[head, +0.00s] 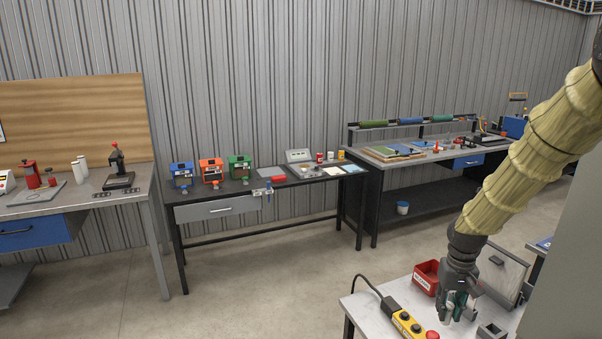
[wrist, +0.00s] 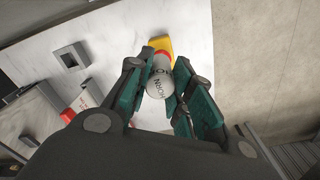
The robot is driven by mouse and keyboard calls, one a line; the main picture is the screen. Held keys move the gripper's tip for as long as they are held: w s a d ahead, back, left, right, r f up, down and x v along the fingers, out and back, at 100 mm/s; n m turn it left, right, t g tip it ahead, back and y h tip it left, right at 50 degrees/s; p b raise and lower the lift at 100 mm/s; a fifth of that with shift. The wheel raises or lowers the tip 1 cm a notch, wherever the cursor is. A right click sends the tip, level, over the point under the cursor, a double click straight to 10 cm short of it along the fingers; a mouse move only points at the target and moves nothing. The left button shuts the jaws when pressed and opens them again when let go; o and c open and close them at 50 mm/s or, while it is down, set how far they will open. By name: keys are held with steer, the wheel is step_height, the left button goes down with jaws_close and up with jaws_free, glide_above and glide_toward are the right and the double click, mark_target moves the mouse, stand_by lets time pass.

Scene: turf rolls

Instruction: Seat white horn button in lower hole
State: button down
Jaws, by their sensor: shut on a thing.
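The white horn button (wrist: 160,84) is a pale cylinder with dark lettering that reads HORN, seen between the green-padded fingers in the wrist view. My gripper (wrist: 163,92) is shut on it. In the head view my gripper (head: 458,306) hangs over the white table, to the right of the yellow control box (head: 401,322), and hides the button. The box lies at the table's front edge and carries a red button (head: 432,335). A yellow part of the box (wrist: 163,43) shows beyond the horn button in the wrist view. The lower hole cannot be made out clearly.
A red labelled bin (head: 426,278) stands behind my gripper on the white table (head: 380,288). A grey square block (head: 491,331) sits to the right, and also shows in the wrist view (wrist: 72,57). A black cable (head: 368,286) runs from the control box.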

steer(key=s+a+f+n, duration=0.1)
steer(key=s+a+f, duration=0.4)
steer(key=a+f, duration=0.4)
steer(key=s+a+f+n, duration=0.1)
steer(key=s+a+f, duration=0.5)
steer(key=a, duration=0.5)
step_height(320, 180, down, 10)
steer(key=w+b, duration=0.1)
steer(key=b, duration=0.9)
steer(key=shift+f, duration=0.2)
steer(key=shift+f, duration=0.1)
